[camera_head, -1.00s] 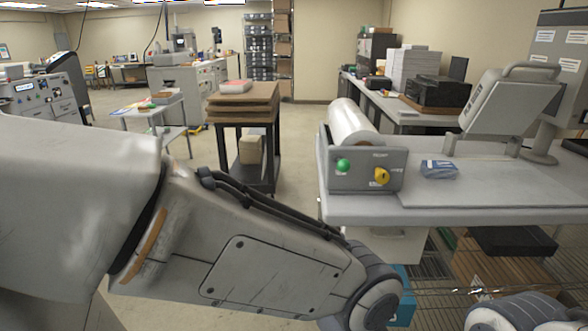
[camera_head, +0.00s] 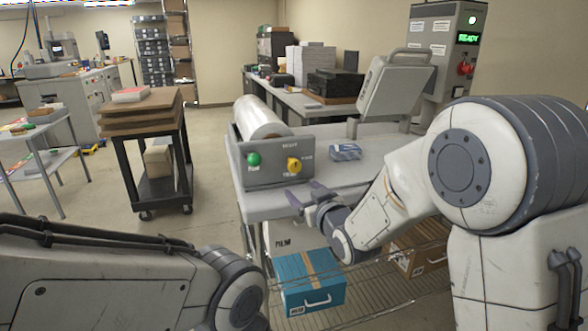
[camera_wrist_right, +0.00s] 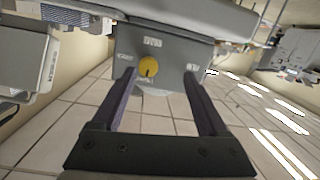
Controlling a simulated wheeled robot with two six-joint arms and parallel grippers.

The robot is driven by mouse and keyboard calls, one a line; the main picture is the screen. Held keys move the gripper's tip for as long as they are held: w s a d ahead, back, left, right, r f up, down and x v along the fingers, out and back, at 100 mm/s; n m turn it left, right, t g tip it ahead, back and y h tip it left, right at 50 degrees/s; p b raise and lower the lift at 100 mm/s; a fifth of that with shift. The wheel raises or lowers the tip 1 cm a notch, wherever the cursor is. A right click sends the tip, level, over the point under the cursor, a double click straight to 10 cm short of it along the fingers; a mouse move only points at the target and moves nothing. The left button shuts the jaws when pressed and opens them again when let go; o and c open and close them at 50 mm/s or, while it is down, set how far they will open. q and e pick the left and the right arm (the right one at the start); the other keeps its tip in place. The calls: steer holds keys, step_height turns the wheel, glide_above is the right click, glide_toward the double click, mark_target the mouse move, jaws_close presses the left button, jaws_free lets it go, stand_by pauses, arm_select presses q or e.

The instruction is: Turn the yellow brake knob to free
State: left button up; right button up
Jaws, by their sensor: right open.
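The yellow brake knob (camera_head: 293,165) is on the grey control panel (camera_head: 276,176) at the near end of the laminator, right of a green button (camera_head: 254,160). The small labels around it are too blurred to read surely. My right gripper (camera_head: 305,196) is open and empty, below and slightly right of the knob, apart from it. In the right wrist view the knob (camera_wrist_right: 148,67) shows beyond the open fingers (camera_wrist_right: 160,74), left of the middle between them, with a dark pointer mark on its face. My left gripper is out of view; only my left arm shows.
A white roll (camera_head: 258,118) lies behind the panel. A blue-and-white packet (camera_head: 345,152) lies on the machine's table. A teal box (camera_head: 308,281) is on the wire shelf below. A cart (camera_head: 150,165) with boards stands to the left, with open floor beside it.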

mark_target(296, 167)
steer(key=shift+t, duration=0.8)
steer(key=p+x, duration=0.1)
steer(key=x, duration=0.2)
steer(key=r+p+x, duration=0.1)
steer(key=x, duration=0.2)
steer(key=d+p+x, duration=0.1)
steer(key=x, duration=0.3)
steer(key=shift+w+d+r, duration=0.1)
steer(key=shift+w+r, duration=0.1)
steer(key=shift+r, duration=0.1)
steer(key=shift+x, duration=0.8)
